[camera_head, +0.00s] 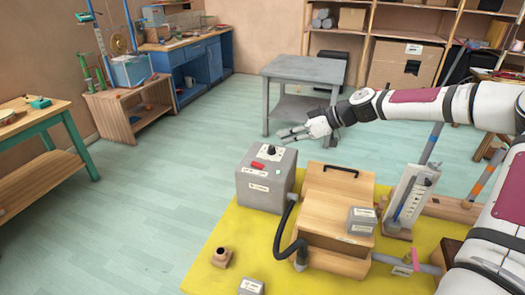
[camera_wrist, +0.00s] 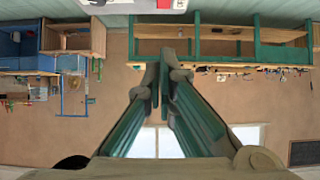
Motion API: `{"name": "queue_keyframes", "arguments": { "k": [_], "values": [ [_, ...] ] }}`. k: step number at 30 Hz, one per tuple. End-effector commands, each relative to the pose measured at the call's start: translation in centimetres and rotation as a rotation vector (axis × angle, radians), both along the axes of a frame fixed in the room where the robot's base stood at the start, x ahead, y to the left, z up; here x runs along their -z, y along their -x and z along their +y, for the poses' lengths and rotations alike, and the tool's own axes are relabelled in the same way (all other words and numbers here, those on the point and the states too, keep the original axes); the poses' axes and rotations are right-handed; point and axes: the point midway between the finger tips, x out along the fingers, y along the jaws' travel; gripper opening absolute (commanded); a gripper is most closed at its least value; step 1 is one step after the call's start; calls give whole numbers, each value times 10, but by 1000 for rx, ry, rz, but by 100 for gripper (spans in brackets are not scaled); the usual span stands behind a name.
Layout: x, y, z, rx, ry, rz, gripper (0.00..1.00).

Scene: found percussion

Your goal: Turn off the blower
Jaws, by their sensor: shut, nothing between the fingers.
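The blower appears to be the grey box (camera_head: 265,182) on the yellow mat (camera_head: 205,262), with a black hose (camera_head: 281,232) leading from its side. Its top carries a red switch (camera_head: 257,164) and a black dial knob (camera_head: 273,150). I cannot tell the switch's position. My gripper (camera_head: 281,136) is shut and empty, reaching in from the right above the box's far edge, apart from the switch. In the wrist view my gripper's fingers (camera_wrist: 162,72) are together, and the red switch (camera_wrist: 164,4) shows at the top edge. Most of the box is cut off there.
A wooden box with a black handle (camera_head: 340,170) stands just right of the blower, with a small grey box (camera_head: 361,220) on it. A white gauge panel (camera_head: 410,195) stands farther right. A grey table (camera_head: 305,68) is behind. Floor to the left is clear.

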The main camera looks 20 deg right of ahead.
Motion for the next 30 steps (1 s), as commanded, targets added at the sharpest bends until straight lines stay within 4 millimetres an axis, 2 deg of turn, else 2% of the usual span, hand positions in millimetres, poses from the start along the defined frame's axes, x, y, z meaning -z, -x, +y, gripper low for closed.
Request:
{"name": "queue_keyframes", "arguments": {
  "k": [5,18,24,30],
  "values": [
    [10,-9,14,-4,-1,1,0],
    [56,-50,71,-4,-1,1,0],
    [82,-52,72,0,-1,1,0],
    [92,-54,74,1,0,0,0]
  ]
}}
